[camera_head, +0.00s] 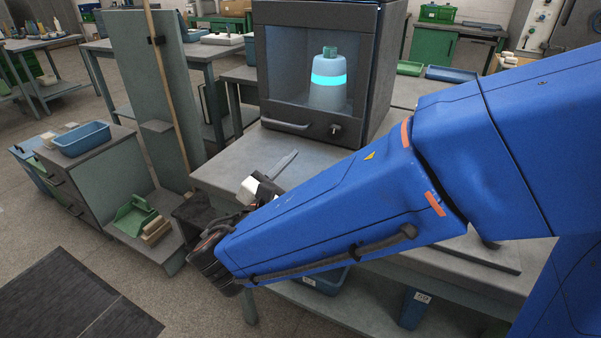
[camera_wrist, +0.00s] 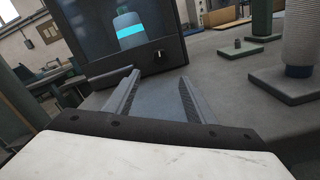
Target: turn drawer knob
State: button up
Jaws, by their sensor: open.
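The knob (camera_head: 335,128) is small and sits low on the right of the front of a dark box-like cabinet (camera_head: 386,75), beside a bar handle (camera_head: 286,126). In the wrist view the knob (camera_wrist: 158,56) shows as a small dark piece with a light part, beyond my fingers. My gripper (camera_wrist: 158,76) is open and empty. Its two grey fingers point toward the cabinet front, with the knob showing between their tips but apart from them. In the head view my blue arm hides most of the gripper; one finger (camera_head: 284,163) shows over the bench edge, left of and below the knob.
The cabinet stands on a grey bench (camera_head: 228,175). Behind its window is a pale bottle shape (camera_head: 328,96) with a glowing cyan band. Left are an upright panel (camera_head: 140,80) and a blue bin (camera_head: 80,140). In the wrist view, a ribbed white column (camera_wrist: 301,35) stands right.

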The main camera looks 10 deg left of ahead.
aim_at(333, 135)
jog(key=shift+s+a, duration=0.2)
jog(key=shift+s, duration=0.35)
jog(key=n, duration=0.7)
jog(key=shift+r, duration=0.1)
jog(key=x, duration=1.7)
jog(key=shift+w+d, duration=0.1)
jog(key=c, duration=1)
